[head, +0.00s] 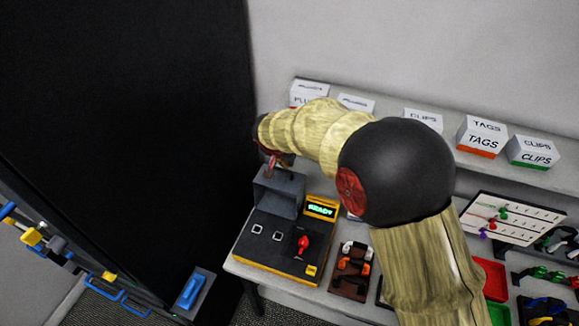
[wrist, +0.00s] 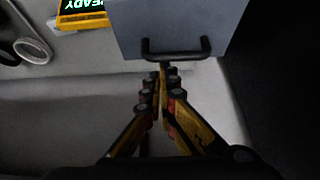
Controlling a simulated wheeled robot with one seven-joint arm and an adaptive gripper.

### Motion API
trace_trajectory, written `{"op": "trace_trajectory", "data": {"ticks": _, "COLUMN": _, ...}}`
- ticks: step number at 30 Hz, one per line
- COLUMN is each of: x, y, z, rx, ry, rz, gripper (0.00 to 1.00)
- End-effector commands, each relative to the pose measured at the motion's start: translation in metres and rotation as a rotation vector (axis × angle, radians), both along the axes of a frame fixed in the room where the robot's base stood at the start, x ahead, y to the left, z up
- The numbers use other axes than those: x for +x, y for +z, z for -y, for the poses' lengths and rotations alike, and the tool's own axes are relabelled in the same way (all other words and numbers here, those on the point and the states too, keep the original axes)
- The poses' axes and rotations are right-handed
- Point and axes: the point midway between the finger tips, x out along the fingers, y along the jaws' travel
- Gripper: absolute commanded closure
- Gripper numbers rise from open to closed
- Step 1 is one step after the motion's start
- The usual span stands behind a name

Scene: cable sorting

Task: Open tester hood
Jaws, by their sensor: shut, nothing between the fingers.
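The tester (head: 262,262) is a dark console with yellow edges on the table, with a lit green READY display (head: 320,208) and a red lever (head: 302,243). Its grey hood (head: 278,195) stands at the back left of the console. In the wrist view the hood (wrist: 190,22) fills the top middle, with a black bar handle (wrist: 177,48) on its near edge. My gripper (wrist: 162,70) is shut and empty, its tips close to the handle; I cannot tell whether they touch it. In the head view my gripper (head: 271,167) is just above the hood, partly hidden by my arm.
A shelf behind holds white labelled boxes, such as TAGS (head: 483,140) and CLIPS (head: 531,152). A brown rack of connectors (head: 351,272) lies right of the tester. A white chart board (head: 510,218) and red tray (head: 490,280) are further right. A black panel (head: 120,110) stands left.

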Motion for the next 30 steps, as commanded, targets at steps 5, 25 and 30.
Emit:
{"op": "trace_trajectory", "data": {"ticks": 5, "x": -0.011, "y": -0.002, "z": -0.004, "rx": -0.009, "ry": 0.001, "rz": 0.030, "gripper": 1.00}}
{"op": "trace_trajectory", "data": {"ticks": 25, "x": -0.029, "y": 0.009, "z": -0.009, "rx": -0.012, "ry": -0.001, "rz": 0.032, "gripper": 1.00}}
{"op": "trace_trajectory", "data": {"ticks": 30, "x": -0.022, "y": 0.012, "z": -0.004, "rx": -0.012, "ry": -0.002, "rz": 0.033, "gripper": 1.00}}
